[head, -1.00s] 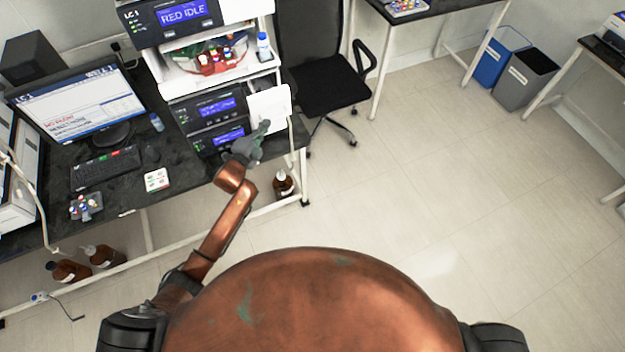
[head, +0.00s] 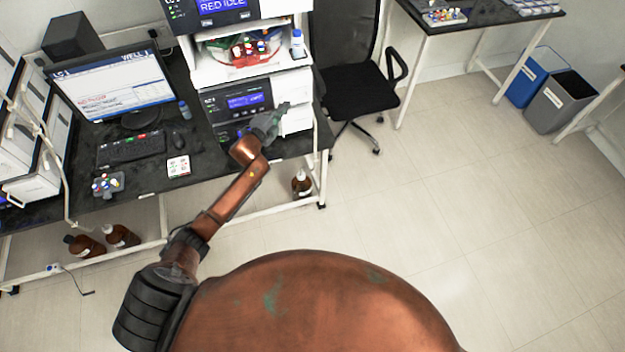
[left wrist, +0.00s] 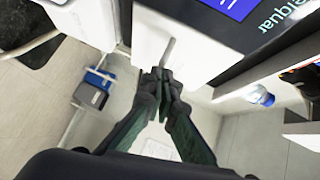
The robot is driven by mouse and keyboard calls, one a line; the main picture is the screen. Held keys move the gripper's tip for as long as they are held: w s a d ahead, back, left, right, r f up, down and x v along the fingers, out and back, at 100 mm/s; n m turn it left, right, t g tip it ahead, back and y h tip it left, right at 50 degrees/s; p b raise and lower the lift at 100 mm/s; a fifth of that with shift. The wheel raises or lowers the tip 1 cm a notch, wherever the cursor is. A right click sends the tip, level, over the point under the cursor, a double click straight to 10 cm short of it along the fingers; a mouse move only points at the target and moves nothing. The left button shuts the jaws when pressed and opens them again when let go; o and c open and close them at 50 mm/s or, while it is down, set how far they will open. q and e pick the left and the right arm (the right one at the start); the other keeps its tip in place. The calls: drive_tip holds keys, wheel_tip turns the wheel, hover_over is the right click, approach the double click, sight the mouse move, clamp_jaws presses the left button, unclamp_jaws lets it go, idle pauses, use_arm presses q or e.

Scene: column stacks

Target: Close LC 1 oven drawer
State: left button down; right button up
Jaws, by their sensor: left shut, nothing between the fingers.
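The LC 1 stack of white and dark instrument modules stands on the black bench. The white oven front (head: 296,121), right of the dark display panels, looks about flush with the unit; a small gap cannot be ruled out. My left gripper (head: 284,107) is at this white front, its fingers shut and empty. Contact cannot be told for sure. My right gripper is out of view.
A monitor (head: 112,85) and keyboard (head: 130,149) stand left on the bench. An open shelf with a red tray (head: 246,60) of bottles is above the oven. A black chair (head: 350,85) stands close right.

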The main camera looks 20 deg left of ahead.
use_arm(q)
drive_tip(key=shift+w+a+r, duration=0.1)
drive_tip(key=shift+a+r, duration=0.1)
drive_tip(key=shift+r, duration=0.15)
drive_tip(key=d+p+v, duration=0.1)
drive_tip(key=d+v, duration=0.1)
drive_tip(key=v, duration=1.1)
drive_tip(key=shift+s+d+f, duration=0.2)
drive_tip(key=shift+s+d, duration=0.1)
drive_tip(key=shift+d, duration=0.35)
